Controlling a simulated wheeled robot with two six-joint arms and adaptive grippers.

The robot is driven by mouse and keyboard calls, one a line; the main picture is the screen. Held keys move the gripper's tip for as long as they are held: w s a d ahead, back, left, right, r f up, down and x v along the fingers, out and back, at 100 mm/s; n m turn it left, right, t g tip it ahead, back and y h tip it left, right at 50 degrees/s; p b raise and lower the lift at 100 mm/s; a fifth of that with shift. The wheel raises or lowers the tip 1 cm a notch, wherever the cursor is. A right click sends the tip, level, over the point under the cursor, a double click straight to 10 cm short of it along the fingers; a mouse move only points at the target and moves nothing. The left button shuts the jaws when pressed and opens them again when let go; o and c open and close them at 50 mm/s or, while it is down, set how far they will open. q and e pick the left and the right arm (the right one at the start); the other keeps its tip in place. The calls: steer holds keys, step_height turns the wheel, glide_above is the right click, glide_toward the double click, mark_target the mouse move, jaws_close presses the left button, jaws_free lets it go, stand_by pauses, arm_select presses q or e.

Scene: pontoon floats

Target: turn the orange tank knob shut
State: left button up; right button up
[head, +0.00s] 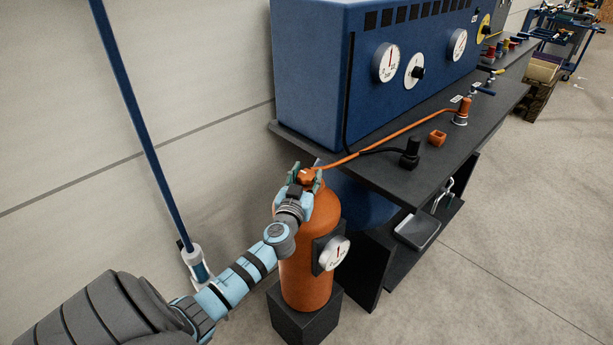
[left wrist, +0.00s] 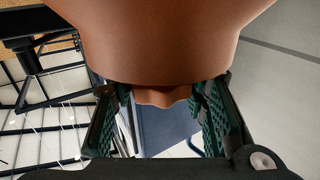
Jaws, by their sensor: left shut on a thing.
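The orange tank (head: 305,262) stands upright on a dark block, with a round white gauge (head: 334,254) on its front. The orange knob (head: 306,176) is at its top. My left gripper (head: 307,179) reaches in from the left and is shut on the knob, with one finger on each side. In the left wrist view the tank (left wrist: 165,40) fills the top, and part of the scalloped knob (left wrist: 162,97) shows between the green finger pads of my left gripper (left wrist: 162,108). My right gripper is not in view.
A dark bench (head: 430,155) beside the tank carries a blue cabinet (head: 345,60) with dials. An orange hose (head: 390,136) runs from the tank top across the bench. A blue pole (head: 140,115) stands at the left.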

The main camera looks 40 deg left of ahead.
arm_select(q)
steer(key=shift+f+m+t+h+b, duration=0.3)
steer(key=shift+m+h+b, duration=0.2)
steer(key=shift+h+b, duration=0.3)
steer(key=shift+r+m+h+b, duration=0.1)
steer(key=shift+m+h+b, duration=0.3)
steer(key=shift+h, duration=0.1)
steer(key=shift+r, duration=0.15)
steer(key=o, duration=1.2)
steer(key=shift+c, duration=0.2)
steer(key=shift+s, duration=0.15)
steer(key=v, duration=1.1)
steer(key=shift+s+d, duration=0.15)
steer(key=shift+s, duration=0.2)
